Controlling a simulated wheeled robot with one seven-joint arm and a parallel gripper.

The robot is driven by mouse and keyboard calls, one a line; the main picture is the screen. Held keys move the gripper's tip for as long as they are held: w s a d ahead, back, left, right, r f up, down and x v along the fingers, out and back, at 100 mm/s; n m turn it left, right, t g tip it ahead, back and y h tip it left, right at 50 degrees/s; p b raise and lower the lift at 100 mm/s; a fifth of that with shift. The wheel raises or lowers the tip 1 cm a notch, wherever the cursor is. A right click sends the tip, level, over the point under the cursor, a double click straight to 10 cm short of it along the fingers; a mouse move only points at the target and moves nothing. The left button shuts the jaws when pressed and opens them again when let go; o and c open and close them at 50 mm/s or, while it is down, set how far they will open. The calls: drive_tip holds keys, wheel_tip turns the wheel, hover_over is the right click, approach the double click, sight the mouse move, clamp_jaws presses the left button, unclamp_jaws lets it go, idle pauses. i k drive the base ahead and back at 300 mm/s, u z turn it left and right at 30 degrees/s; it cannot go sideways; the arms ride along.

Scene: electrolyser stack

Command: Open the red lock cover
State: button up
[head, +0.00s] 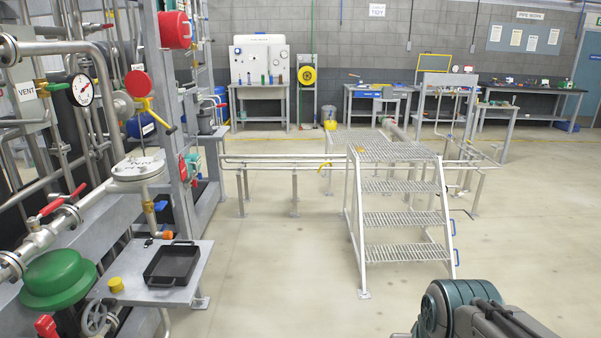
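A round red disc (137,83) stands upright above a yellow lever (155,117) on the pipework at the left. It may be the red lock cover, but I cannot tell for certain. A red drum-shaped housing (174,30) hangs higher up on the frame, to the right of the disc. A small red part (46,326), cut by its surroundings, shows at the lower left. Part of my own arm shows at the bottom right, far from all of these. My gripper's fingers are not in view.
A black tray (172,264) and a yellow cap (116,285) sit on a grey shelf (205,258) by the pipework. The floor between shelf and steps is clear.

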sight(175, 29)
drive_tip(key=u, duration=0.15)
drive_tip(key=i, duration=1.55)
drive_tip(key=u, duration=0.75)
drive_tip(key=i, duration=1.65)
drive_tip(key=u, duration=0.55)
